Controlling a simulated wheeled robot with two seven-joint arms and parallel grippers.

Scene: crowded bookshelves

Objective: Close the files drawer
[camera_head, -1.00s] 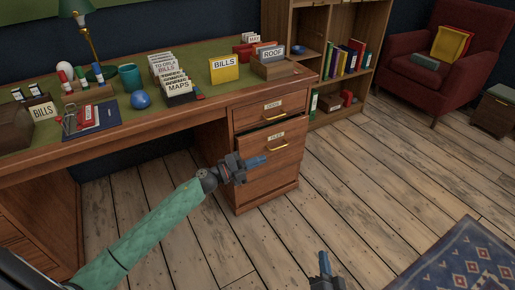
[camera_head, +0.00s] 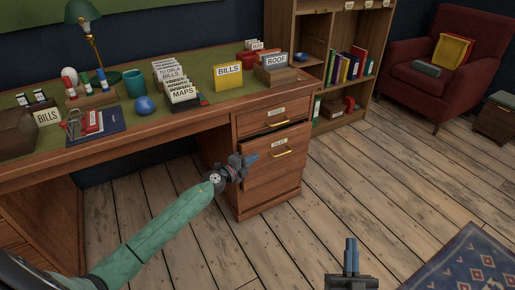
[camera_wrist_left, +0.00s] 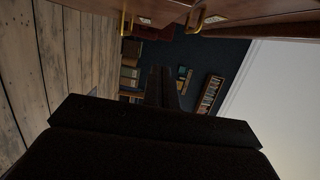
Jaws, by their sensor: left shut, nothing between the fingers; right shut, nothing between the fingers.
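The files drawer (camera_head: 270,170) is the large lower wooden drawer at the desk's right end, with a small label and a brass handle (camera_head: 281,154). Its front stands a little out from the desk body. Its handle also shows at the top of the left wrist view (camera_wrist_left: 124,24). My left gripper (camera_head: 253,157) is shut and empty, its fingers just left of the handle in front of the drawer. I cannot tell whether it touches the front. My right gripper (camera_head: 351,250) is shut and empty, low over the floor, apart from the desk.
The drawer above (camera_head: 268,117) looks flush. The desktop holds file boxes, a yellow bills folder (camera_head: 228,76), a blue ball (camera_head: 145,104) and a lamp (camera_head: 84,14). A bookshelf (camera_head: 318,25) stands behind right. The wooden floor right of the desk is clear up to a rug (camera_head: 465,262).

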